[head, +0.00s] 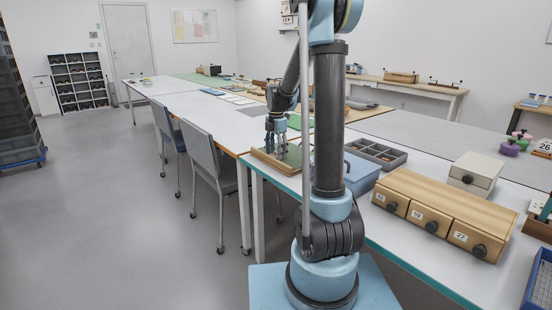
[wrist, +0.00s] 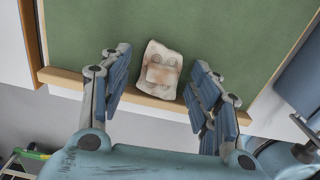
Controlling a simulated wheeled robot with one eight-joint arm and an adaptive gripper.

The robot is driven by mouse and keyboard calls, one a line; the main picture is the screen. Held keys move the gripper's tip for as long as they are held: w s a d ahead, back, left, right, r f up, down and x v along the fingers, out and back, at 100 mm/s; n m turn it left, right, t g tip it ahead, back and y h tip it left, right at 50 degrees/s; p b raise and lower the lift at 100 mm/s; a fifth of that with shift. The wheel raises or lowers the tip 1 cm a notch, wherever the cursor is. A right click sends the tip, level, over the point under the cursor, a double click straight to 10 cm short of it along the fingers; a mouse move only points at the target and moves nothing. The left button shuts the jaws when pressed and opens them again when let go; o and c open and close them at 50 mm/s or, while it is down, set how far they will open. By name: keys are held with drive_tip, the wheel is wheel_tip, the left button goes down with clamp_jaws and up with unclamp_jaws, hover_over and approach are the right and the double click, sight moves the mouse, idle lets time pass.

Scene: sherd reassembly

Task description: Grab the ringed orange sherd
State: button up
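My gripper (wrist: 160,80) is open, with one blue-padded finger on each side of the sherd in the wrist view. A gap shows between the sherd and each finger, and nothing is held. In the head view my gripper (head: 277,150) points down over the wood-edged board (head: 268,160). The sherd cannot be made out in the head view.
A blue box (head: 360,171) and a grey compartment tray (head: 376,153) stand right of the board. Wooden drawers (head: 445,210) and a small grey drawer box (head: 476,174) stand farther right. Chairs (head: 212,158) line the table's left side. The floor on the left is open.

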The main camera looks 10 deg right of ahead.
drive_tip(key=c, duration=0.7)
